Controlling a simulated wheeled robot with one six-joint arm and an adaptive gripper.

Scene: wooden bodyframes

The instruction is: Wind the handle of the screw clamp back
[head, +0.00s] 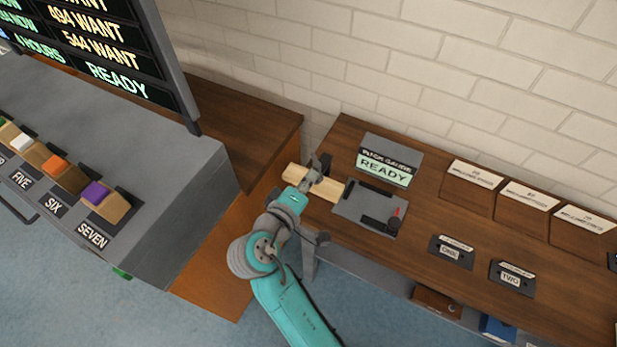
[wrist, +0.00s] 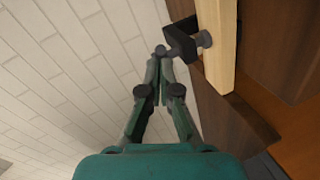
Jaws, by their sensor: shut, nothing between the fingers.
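The clamp's handle (wrist: 161,50) is a small dark end on the left side. My gripper (wrist: 159,62) is shut and empty, its fingertips right at the handle; whether they touch it I cannot tell. In the head view, the clamp (head: 323,164) stands up over the bar (head: 328,188), and my gripper (head: 308,182) is in front of it, partly hiding it.
A grey plate with black blocks (head: 368,207) and a READY display (head: 388,163) are right of the clamp on the wooden bench (head: 450,215). A brick wall (head: 440,70) stands close behind. A grey console (head: 150,170) with coloured blocks is at left.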

